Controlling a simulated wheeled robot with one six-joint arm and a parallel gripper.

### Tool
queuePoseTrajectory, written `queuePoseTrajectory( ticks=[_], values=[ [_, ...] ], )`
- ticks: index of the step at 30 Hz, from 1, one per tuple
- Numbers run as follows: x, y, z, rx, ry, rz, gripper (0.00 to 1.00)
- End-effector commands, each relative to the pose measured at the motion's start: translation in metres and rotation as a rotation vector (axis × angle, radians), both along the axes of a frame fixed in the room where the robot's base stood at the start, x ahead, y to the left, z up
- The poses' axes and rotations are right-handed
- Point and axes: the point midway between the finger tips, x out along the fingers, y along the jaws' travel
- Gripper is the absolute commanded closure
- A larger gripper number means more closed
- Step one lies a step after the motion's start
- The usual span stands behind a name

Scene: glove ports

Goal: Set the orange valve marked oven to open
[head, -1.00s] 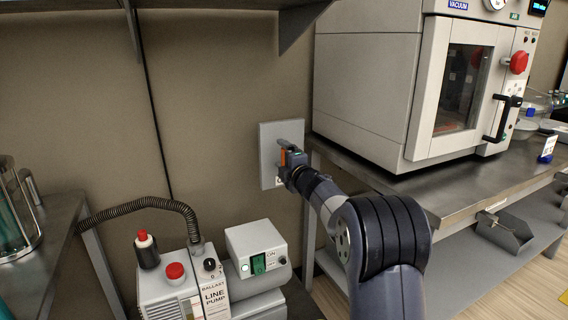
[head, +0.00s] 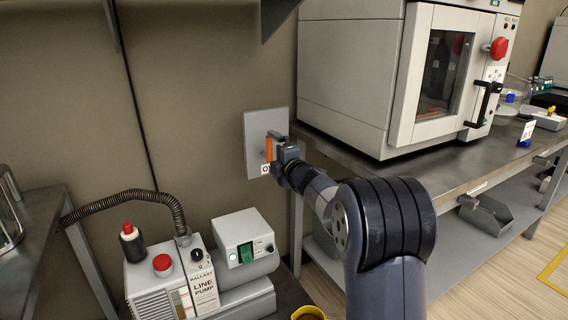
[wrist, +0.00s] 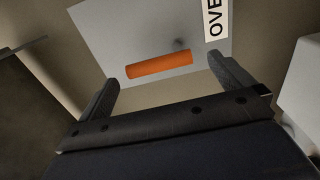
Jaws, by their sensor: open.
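The orange valve handle (wrist: 159,65) shows in the wrist view as a bar across the grey wall plate (wrist: 100,22), near a white label (wrist: 215,18) that reads "OVE", the rest cut off. In the head view the orange handle (head: 269,148) stands upright on the plate (head: 252,128), partly hidden by my gripper (head: 275,147). In the wrist view my gripper (wrist: 165,85) is open, its fingers at either side below the handle. The handle lies ahead of the fingertips, between their lines; contact is not visible.
The vacuum oven (head: 350,75) stands on a steel bench (head: 400,180) right of the plate. A line pump (head: 200,275) with a hose (head: 120,205) is below left. A steel table (head: 40,235) is at the left. Bare wall (head: 190,110) surrounds the plate's left side.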

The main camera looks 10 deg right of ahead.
Motion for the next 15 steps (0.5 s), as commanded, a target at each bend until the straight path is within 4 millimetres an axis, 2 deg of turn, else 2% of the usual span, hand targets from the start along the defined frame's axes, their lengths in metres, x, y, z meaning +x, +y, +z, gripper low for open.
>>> queuePoseTrajectory(
  ticks=[6, 15],
  values=[
    [-0.036, -0.012, 0.001, 0.0, 0.002, -0.002, 0.0],
    [-0.063, -0.02, 0.0, -0.001, 0.001, -0.001, 0.0]
  ],
)
